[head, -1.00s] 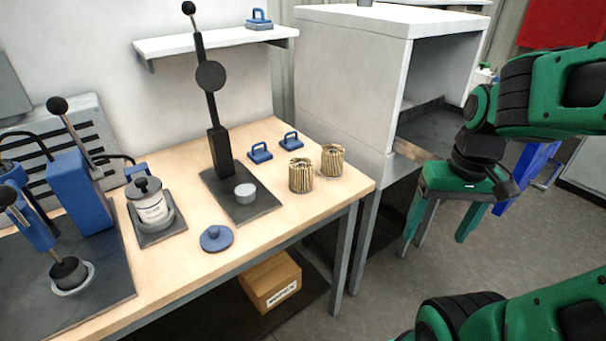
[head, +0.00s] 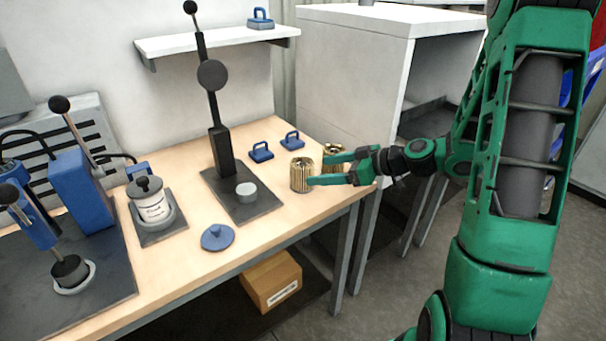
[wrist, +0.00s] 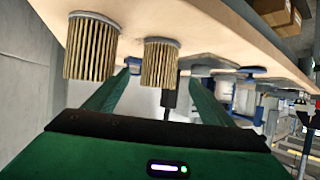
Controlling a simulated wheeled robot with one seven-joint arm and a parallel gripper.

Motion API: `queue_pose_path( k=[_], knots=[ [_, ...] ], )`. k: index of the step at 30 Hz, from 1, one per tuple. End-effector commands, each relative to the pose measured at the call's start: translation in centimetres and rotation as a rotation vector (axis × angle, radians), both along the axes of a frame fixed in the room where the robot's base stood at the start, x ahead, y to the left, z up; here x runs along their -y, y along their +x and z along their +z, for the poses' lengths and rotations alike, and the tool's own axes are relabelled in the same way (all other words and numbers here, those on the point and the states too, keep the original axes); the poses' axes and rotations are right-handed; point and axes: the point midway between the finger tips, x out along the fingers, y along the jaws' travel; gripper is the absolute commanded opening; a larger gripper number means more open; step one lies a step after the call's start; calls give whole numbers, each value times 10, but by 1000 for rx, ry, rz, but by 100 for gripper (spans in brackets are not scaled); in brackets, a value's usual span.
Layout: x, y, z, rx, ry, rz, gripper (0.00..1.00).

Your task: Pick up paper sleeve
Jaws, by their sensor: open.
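Two pleated tan paper sleeves stand upright near the right end of the table. The nearer sleeve (head: 299,176) is at the tips of my open gripper (head: 317,170), which reaches in from the right. In the wrist view this sleeve (wrist: 159,63) lines up between the two green fingers (wrist: 160,82), with a gap on each side; I cannot tell how far they reach around it. The other sleeve (head: 336,148) is behind my upper finger and partly hidden by it. It also shows in the wrist view (wrist: 91,50), outside the fingers, at left.
Two blue-handled blocks (head: 261,152) lie behind the sleeves. A black lever press (head: 222,150) stands left of them, with a blue round lid (head: 217,237) near the table's front edge. A white cabinet (head: 350,85) stands behind the table's right end.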

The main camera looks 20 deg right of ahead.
Motion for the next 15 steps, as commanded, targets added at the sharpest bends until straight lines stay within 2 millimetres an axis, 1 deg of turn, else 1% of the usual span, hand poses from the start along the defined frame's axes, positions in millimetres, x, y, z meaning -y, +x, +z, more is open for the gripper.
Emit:
queue_pose_path(
  k=[2,5,10,15],
  knots=[
    [1,5,1,25,13,-5,76],
    [-4,12,0,41,18,-5,76],
    [-20,28,-9,42,17,-4,76],
    [-32,40,-16,41,17,-6,76]
  ],
)
